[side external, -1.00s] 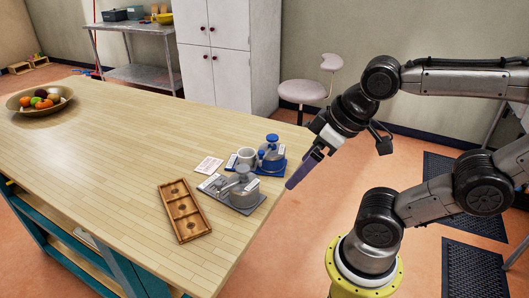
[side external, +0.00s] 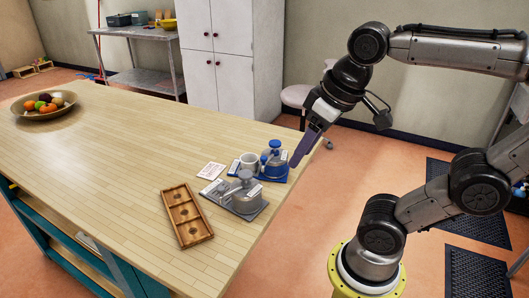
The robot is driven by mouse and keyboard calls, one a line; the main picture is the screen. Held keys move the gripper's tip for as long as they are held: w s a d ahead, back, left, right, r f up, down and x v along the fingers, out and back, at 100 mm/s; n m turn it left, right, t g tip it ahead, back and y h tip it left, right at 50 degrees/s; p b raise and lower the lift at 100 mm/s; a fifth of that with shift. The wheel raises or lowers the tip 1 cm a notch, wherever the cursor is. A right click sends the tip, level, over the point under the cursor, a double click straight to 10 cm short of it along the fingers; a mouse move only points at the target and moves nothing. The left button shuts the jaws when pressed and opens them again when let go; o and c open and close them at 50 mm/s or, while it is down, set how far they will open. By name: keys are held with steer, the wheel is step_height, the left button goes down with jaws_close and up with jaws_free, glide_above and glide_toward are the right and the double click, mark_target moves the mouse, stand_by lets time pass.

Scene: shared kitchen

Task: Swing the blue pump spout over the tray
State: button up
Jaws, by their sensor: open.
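The blue pump (side external: 274,163) is a rounded dispenser with a blue top, standing on a blue base (side external: 267,179) near the table's right edge. Its spout is too small to make out clearly. A white mug (side external: 249,160) stands beside it on the left. A grey pump (side external: 245,193) stands in front on a grey base (side external: 226,200). A wooden tray (side external: 193,241) with three compartments lies to the left of the grey pump. My gripper (side external: 296,163) is open and empty, angled downward just right of the blue pump. I cannot tell whether it touches the pump.
The wooden table (side external: 110,150) is mostly clear to the left, with a fruit bowl (side external: 70,105) at the far left. A white card (side external: 211,171) lies left of the mug. A stool (side external: 297,95) and a white cabinet (side external: 250,50) stand behind.

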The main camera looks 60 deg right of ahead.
steer(key=w+d+r+m+g, duration=0.3)
steer(key=w+d+r, duration=0.2)
steer(key=w, duration=0.3)
steer(key=m+g, duration=0.1)
steer(key=m, duration=0.1)
glide_above(264, 157)
step_height(264, 157, down, 3)
step_height(264, 157, down, 14)
steer(key=shift+r, duration=0.25)
steer(key=shift+c, duration=0.3)
jaws_close()
stand_by(0.6)
